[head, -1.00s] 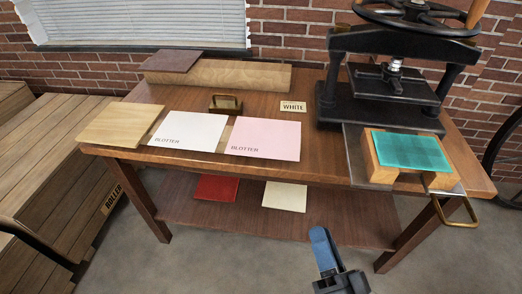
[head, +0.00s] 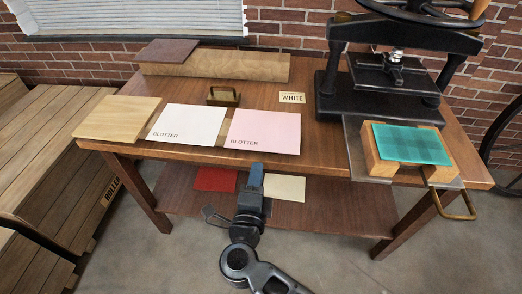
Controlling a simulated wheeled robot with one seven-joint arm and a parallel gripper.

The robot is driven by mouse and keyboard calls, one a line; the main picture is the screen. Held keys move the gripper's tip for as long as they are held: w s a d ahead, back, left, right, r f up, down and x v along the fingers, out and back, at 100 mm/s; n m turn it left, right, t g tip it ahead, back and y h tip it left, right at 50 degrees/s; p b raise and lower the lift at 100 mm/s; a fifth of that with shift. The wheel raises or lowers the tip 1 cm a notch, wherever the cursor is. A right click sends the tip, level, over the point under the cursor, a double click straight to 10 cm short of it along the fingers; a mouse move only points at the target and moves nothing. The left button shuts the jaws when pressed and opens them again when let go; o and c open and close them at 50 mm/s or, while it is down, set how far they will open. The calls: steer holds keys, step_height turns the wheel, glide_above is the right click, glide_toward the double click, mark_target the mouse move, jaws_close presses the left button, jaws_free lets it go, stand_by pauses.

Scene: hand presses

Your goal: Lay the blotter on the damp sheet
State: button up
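A white blotter (head: 190,122) and a pink blotter (head: 263,130), both lettered BLOTTER, lie side by side on the wooden table. A small card (head: 292,97) behind them reads WHITE. A teal sheet (head: 410,143) lies on top of a wooden block on the press's sliding plate at the right; I cannot tell from its look whether it is damp. My gripper (head: 256,172) is in front of the table's front edge, below the pink blotter, pointing toward the table. It touches no blotter. Its finger opening is not clear from this angle.
The black press (head: 385,100) stands at the back right, with a brass handle (head: 457,207) on its plate. A brass-handled block (head: 223,96) sits behind the blotters. A pale board (head: 118,118) lies at the left. Red (head: 215,179) and cream sheets (head: 285,188) lie on the lower shelf.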

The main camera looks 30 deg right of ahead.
mark_target(261, 144)
steer(key=b+x, duration=0.1)
steer(key=x, duration=0.6)
steer(key=shift+w+d, duration=0.25)
jaws_close()
stand_by(0.3)
step_height(261, 144, up, 3)
steer(key=p, duration=0.3)
steer(key=shift+r+p, duration=0.15)
steer(key=shift+p, duration=0.2)
